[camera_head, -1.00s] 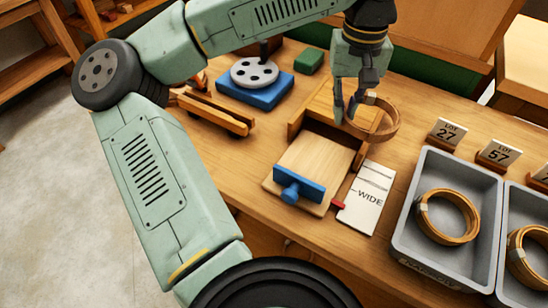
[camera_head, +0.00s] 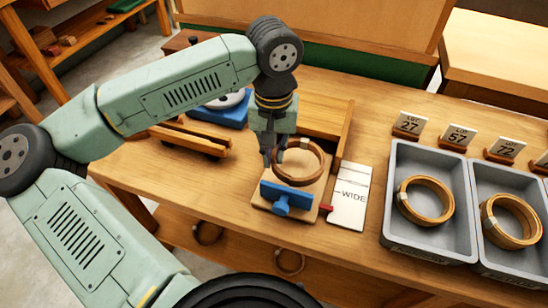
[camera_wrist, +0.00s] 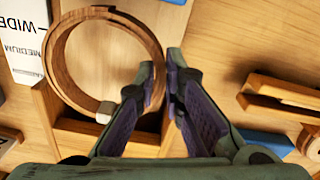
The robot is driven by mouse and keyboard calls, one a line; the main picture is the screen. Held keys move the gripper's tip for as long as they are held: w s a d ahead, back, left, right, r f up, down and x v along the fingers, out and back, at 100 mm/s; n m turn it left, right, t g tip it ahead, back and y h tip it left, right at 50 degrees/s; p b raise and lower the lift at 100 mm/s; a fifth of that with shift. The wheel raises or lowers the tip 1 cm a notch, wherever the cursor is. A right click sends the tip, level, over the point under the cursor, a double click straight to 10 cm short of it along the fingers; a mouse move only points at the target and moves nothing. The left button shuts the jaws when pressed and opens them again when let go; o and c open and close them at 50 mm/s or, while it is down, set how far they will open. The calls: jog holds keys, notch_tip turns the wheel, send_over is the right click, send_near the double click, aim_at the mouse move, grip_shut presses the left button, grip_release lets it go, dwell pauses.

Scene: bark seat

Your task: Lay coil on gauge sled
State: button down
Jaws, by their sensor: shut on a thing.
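My gripper (camera_head: 277,160) is shut on the wall of a brown wooden coil (camera_head: 300,181), a ring with a pale clasp. In the wrist view the coil (camera_wrist: 70,55) lies left of the fingertips (camera_wrist: 162,75), its near wall between the purple pads. The gauge sled is a pale wooden board with a blue handle (camera_head: 288,195) at its front, in a wooden guide frame (camera_head: 341,138). The coil appears over the sled's board, just behind the handle. Whether it touches the board I cannot tell. The coil and gripper hide much of the board.
A white card marked WIDE (camera_head: 350,197) lies right of the sled, near a red pointer (camera_head: 326,207). Grey trays (camera_head: 393,170) to the right hold similar coils (camera_head: 425,201), with lot tags (camera_head: 408,123) behind. A wooden rack (camera_head: 190,139) and blue base (camera_head: 229,112) are left.

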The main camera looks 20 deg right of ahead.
jog(key=shift+f, duration=1.6)
jog(key=c, duration=1.7)
grip_release()
jog(key=shift+r, duration=0.1)
notch_tip(320, 180, up, 12)
jog(key=shift+r+b, duration=0.2)
jog(key=shift+b, duration=0.7)
